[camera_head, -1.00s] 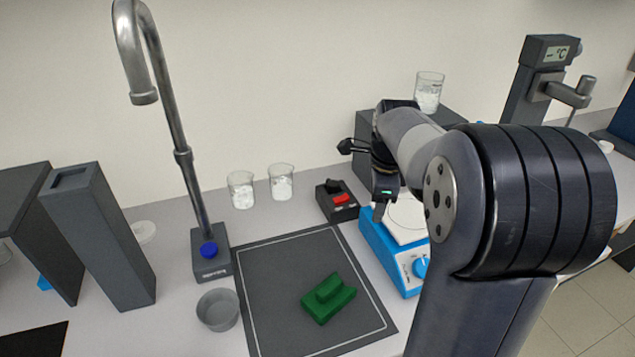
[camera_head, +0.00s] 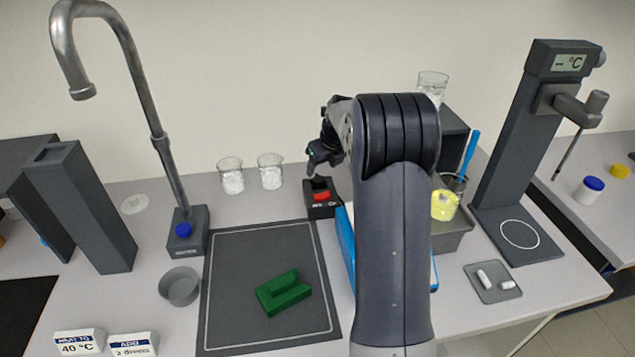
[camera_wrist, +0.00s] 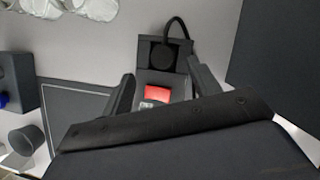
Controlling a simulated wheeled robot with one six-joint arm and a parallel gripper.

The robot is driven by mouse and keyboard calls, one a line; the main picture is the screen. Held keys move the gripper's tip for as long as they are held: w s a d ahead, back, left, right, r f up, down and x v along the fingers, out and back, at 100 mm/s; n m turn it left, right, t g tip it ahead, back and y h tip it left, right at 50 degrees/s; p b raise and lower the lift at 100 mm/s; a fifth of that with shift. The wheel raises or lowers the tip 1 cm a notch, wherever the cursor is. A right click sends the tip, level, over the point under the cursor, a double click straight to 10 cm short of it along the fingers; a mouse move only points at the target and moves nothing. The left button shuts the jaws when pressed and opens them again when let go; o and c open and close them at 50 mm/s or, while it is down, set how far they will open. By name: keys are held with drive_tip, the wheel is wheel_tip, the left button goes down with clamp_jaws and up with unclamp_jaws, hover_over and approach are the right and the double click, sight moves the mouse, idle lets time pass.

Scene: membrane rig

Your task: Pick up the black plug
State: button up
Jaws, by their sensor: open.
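The black plug (camera_wrist: 163,56) is a round dark piece with a black cable looping up from it. It sits at the far end of a small dark box (camera_head: 320,209) with a red switch (camera_wrist: 157,92). In the head view the plug is small and dark behind the switch, close under my gripper (camera_head: 312,168). In the wrist view my gripper (camera_wrist: 160,73) is open and empty, with one finger on each side of the box. The plug shows beyond the fingertips, roughly between them. I cannot tell the exact gap.
Two glass beakers (camera_head: 231,178) stand left of the box. A dark mat (camera_head: 230,290) holds a green block (camera_head: 284,294). A tall tap (camera_head: 165,150) stands further left. My arm hides most of a blue device (camera_head: 346,245) to the right.

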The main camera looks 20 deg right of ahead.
sight(319, 179)
drive_tip(key=shift+p+x, duration=0.8)
drive_tip(key=shift+x, duration=2.1)
drive_tip(key=shift+s+d+f, duration=0.1)
drive_tip(key=shift+s, duration=0.15)
drive_tip(key=shift+c, duration=0.5)
clamp_jaws()
